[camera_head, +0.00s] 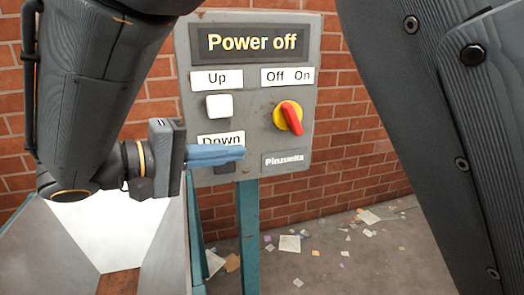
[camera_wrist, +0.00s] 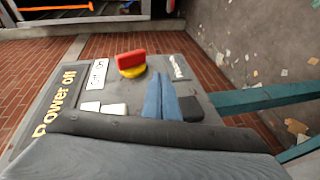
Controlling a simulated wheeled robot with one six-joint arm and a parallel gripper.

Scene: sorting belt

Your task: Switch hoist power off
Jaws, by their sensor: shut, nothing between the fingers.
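The grey control box (camera_head: 258,150) has a display (camera_head: 251,43) reading "Power off". Its rotary switch, a red handle on a yellow disc (camera_head: 289,118), sits under the "Off On" label (camera_head: 287,77). The handle is tilted, its upper end leaning left towards "Off". The switch also shows in the wrist view (camera_wrist: 131,63). My gripper (camera_head: 216,155) is shut and empty, its blue fingers in front of the box's lower left, below and left of the switch and apart from it. In the wrist view the fingers (camera_wrist: 168,98) lie between the white button and a dark button.
A white button (camera_head: 219,106) sits under the "Up" label. The "Down" label (camera_head: 221,140) is partly covered by my fingers; the dark button (camera_wrist: 191,108) is mostly hidden in the head view. A teal post (camera_head: 249,235) carries the box. Paper scraps (camera_head: 290,243) litter the floor before a brick wall.

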